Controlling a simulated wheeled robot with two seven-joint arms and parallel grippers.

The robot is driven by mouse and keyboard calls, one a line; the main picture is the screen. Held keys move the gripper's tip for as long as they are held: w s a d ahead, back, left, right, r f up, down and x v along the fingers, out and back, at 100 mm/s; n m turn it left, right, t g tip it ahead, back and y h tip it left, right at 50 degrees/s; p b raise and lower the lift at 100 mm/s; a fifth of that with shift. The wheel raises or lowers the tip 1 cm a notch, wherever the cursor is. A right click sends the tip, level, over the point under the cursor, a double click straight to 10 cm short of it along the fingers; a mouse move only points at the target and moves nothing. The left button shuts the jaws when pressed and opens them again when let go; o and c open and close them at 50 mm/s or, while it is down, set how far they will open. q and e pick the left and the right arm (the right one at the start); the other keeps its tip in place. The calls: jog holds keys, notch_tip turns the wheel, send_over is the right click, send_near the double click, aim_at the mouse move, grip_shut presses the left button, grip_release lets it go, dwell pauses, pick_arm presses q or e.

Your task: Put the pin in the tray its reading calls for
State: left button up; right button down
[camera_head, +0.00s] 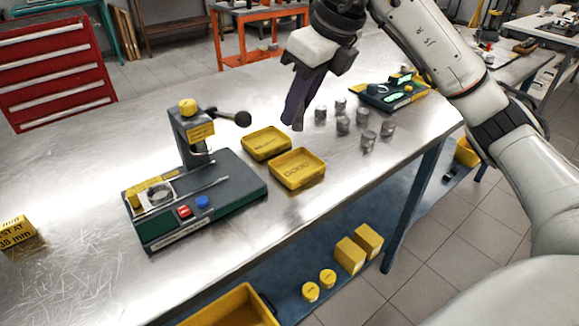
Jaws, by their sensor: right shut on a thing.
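My right gripper (298,124) points down over the bench, just behind and right of the trays. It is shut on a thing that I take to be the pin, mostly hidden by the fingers. Two yellow trays stand side by side: a back tray (250,151) and a front tray (287,184). Both look empty, with dark lettering inside too small to read. The green gauge (225,205) stands left of the trays, with a post, a black-knobbed lever and a round dial (160,193) whose reading I cannot make out. My left gripper is out of view.
Several grey metal cylinders (343,125) stand on the bench (330,185) right of my gripper, before a green device (378,98). The bench front edge is clear.

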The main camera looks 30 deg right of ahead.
jog(key=shift+w+d+f+m, duration=0.15)
jog(key=shift+f+m, duration=0.05)
jog(key=shift+m, duration=0.2)
notch_tip(320, 180, down, 5)
jog(key=shift+f+b, duration=0.1)
jog(key=shift+b, duration=0.25)
jog(key=shift+f, duration=2)
jog(key=shift+f, duration=0.1)
jog(key=c, duration=2.1)
grip_release()
jog(key=shift+f+b, duration=0.1)
jog(key=shift+b, duration=0.25)
jog(key=o, duration=0.4)
jog(key=shift+o, duration=0.2)
